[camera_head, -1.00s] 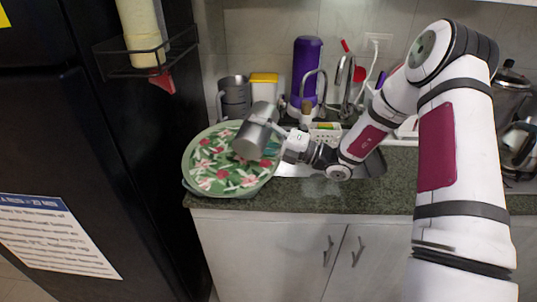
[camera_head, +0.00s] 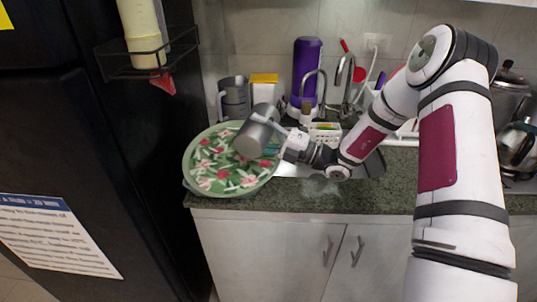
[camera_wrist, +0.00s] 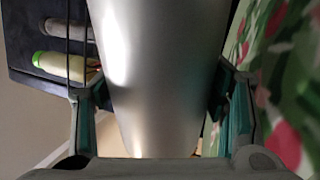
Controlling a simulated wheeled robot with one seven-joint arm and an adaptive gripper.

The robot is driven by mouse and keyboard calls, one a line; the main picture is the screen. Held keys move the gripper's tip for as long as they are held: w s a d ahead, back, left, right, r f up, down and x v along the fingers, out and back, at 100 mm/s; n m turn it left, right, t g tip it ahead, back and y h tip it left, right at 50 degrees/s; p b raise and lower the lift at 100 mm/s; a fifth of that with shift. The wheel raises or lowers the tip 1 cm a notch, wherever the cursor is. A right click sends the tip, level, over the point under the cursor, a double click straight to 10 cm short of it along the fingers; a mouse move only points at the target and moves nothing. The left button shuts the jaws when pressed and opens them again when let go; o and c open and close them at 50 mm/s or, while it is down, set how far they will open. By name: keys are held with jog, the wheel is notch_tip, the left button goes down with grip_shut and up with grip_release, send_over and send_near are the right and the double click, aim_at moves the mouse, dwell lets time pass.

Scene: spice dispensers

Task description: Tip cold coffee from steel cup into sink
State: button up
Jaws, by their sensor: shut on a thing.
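A steel cup (camera_head: 257,131) is held tilted in my gripper (camera_head: 276,142), above a green floral round cover or tray at the left of the counter. In the wrist view the cup's plain silver side (camera_wrist: 160,70) fills the middle, with the finger pads of my gripper (camera_wrist: 165,110) on both sides of it. The cup's opening and any coffee inside cannot be made out. The sink (camera_head: 292,170) is partly visible beneath and behind my wrist, to the right of the cup. Two curved taps (camera_head: 342,75) stand behind it.
The green floral tray (camera_head: 207,178) takes up the counter's left end. Behind stand a grey jug (camera_head: 234,98), a yellow-lidded box (camera_head: 263,89) and a purple bottle (camera_head: 306,68). A black fridge (camera_head: 95,130) borders the left. Steel kettles (camera_head: 517,140) stand at far right.

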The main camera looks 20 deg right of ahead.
jog(key=shift+w+d+f+m+t+h+p, duration=0.15)
jog(key=shift+w+m+t+p, duration=0.1)
jog(key=shift+m, duration=0.5)
jog(key=shift+w+d+f+m+t+h+p, duration=0.1)
jog(key=shift+m+t+h+p, duration=0.1)
jog(key=shift+m, duration=0.55)
dwell(0.3)
